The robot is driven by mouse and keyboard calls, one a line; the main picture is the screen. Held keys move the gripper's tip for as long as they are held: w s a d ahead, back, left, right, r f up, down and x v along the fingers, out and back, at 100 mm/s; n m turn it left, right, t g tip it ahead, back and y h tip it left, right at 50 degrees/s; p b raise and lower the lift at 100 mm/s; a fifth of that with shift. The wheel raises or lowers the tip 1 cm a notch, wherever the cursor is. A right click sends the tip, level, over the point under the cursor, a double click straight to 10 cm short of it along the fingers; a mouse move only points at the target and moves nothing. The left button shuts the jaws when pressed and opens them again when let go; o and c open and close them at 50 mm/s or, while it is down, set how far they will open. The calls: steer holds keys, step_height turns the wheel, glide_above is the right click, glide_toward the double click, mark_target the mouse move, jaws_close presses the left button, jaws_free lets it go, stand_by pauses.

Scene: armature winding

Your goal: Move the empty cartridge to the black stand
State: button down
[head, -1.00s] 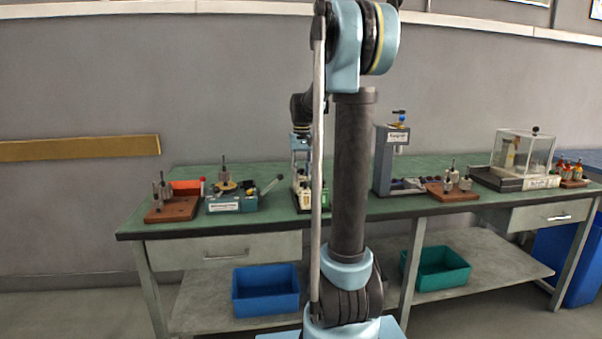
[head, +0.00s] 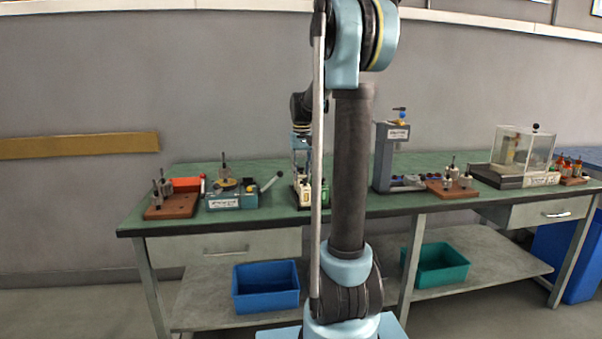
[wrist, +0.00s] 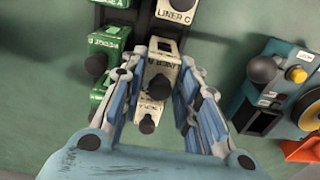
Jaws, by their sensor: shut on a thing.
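My gripper (wrist: 158,72) points down over the cartridges on the green bench. Its blue and grey fingers are shut on a cream cartridge (wrist: 164,48) with upside-down lettering and a black knob. Another cream block with a black knob (wrist: 147,126) shows close below it; I cannot tell whether it touches the held one. In the head view my gripper (head: 301,146) is small and partly behind my arm, above the cartridge group (head: 306,192). A dark strip (wrist: 142,28) that may be the black stand lies between the cartridges; I cannot tell which cartridge is empty.
Green cartridges (wrist: 105,42) stand close to the left finger, and a cream one marked LINER C (wrist: 176,10) lies beyond. A blue-grey winding fixture (wrist: 270,85) with a black knob is at right. Bare green bench (wrist: 35,95) shows at left.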

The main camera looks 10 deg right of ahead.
steer(key=shift+f, duration=0.9)
stand_by(0.3)
steer(key=c, duration=1.1)
jaws_free()
steer(key=shift+r, duration=0.1)
steer(key=shift+r, duration=2.15)
steer(key=shift+r, duration=0.15)
